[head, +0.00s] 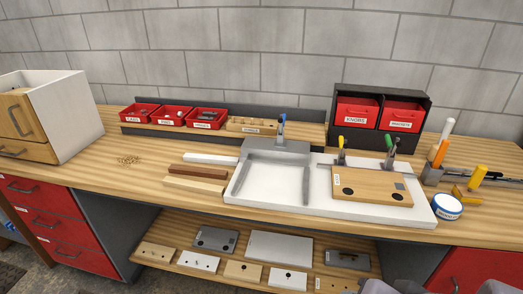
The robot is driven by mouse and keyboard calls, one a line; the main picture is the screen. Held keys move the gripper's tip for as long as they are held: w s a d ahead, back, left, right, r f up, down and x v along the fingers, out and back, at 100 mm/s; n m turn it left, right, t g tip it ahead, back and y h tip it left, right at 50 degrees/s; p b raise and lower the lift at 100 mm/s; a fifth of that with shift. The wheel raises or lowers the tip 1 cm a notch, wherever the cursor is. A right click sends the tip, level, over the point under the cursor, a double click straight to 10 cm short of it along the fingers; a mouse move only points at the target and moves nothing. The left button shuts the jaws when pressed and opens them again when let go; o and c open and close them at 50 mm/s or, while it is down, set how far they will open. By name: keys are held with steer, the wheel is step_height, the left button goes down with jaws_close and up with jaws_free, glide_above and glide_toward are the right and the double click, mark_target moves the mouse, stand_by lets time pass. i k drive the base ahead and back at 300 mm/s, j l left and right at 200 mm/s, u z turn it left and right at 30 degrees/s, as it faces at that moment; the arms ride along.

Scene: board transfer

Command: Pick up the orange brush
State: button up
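An orange handle (440,153), which looks like the orange brush, stands upright and slightly tilted at the right end of the workbench. It rises from a dark holder (432,175) beside a taller white-tipped tool (448,127). Its lower end is hidden in the holder, so I cannot see any bristles.
A white board (245,190) carries a wooden panel (372,187) held near two upright clamps. A round blue-and-white tin (447,207) and a yellow-handled tool (477,177) lie close to the holder. A dark rack with red bins (357,112) stands behind.

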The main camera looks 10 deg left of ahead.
mark_target(445, 145)
steer(key=i+l, duration=0.3)
steer(key=i, duration=0.15)
steer(key=i+l, duration=0.25)
steer(key=i, duration=0.2)
steer(key=i+l, duration=0.3)
steer(key=i, duration=0.15)
steer(key=z, duration=0.05)
